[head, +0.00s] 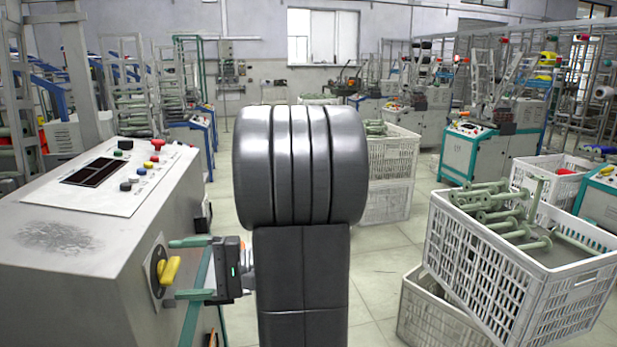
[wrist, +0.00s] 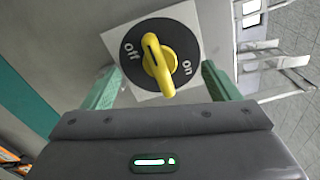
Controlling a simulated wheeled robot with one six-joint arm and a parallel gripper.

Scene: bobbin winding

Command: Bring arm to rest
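My gripper (head: 190,268) is in front of the side of the grey control cabinet (head: 115,285), at a rotary switch with a yellow handle (head: 170,270). In the wrist view the green fingers of my gripper (wrist: 161,85) are wide apart, with clear gaps to the yellow handle (wrist: 158,62) between them. They hold nothing. The handle sits on a black dial marked "off" and "on", on a pale plate (wrist: 206,20). It slants between the two words; I cannot tell which setting it marks. My dark arm fills the middle of the head view.
The cabinet top has a panel with several buttons (head: 125,145). At right, a white crate of green bobbins (head: 490,262) sits tilted on another crate (head: 425,312). More crates (head: 393,160) and machines stand behind. Some tiled floor (head: 385,270) is clear between.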

